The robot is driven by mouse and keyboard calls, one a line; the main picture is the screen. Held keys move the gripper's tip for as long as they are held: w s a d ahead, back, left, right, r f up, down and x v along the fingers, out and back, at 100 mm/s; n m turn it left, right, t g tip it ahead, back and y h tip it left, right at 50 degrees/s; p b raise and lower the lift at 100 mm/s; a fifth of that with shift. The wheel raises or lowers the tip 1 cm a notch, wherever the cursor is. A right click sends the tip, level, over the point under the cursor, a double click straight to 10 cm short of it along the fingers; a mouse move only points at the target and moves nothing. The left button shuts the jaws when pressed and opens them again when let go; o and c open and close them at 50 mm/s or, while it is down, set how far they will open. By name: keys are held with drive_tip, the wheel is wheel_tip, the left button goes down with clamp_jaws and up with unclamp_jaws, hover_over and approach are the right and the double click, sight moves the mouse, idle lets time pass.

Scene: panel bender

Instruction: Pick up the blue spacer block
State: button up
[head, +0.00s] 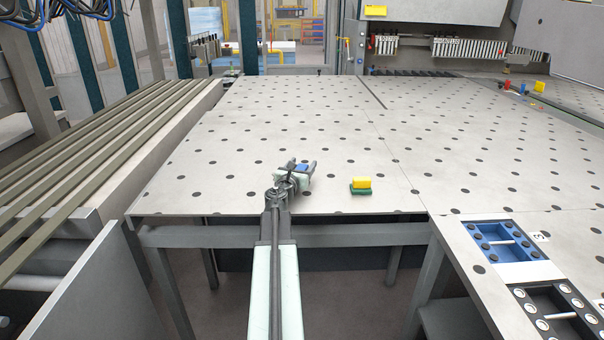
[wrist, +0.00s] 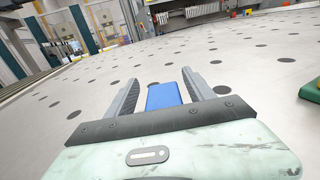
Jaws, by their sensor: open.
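The blue spacer block (wrist: 163,95) lies on the dotted grey table between the two fingers of my gripper (wrist: 160,92) in the wrist view. The fingers are open, with a gap visible on each side of the block. In the head view my gripper (head: 304,166) is low over the near part of the table. The blue block (head: 302,168) shows there only as a small patch, partly hidden by the gripper. Its near end is hidden behind the gripper body in the wrist view.
A yellow block (head: 360,182) sits on a green block (head: 360,191) to the right of my gripper. A blue tray (head: 508,241) and a black tray (head: 556,312) are at the lower right. Small coloured pieces lie far right. The table beyond my gripper is clear.

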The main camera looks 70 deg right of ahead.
sight(302, 164)
clamp_jaws()
wheel_tip(302, 164, up, 10)
drive_tip(key=p, duration=1)
drive_tip(key=shift+r, duration=0.1)
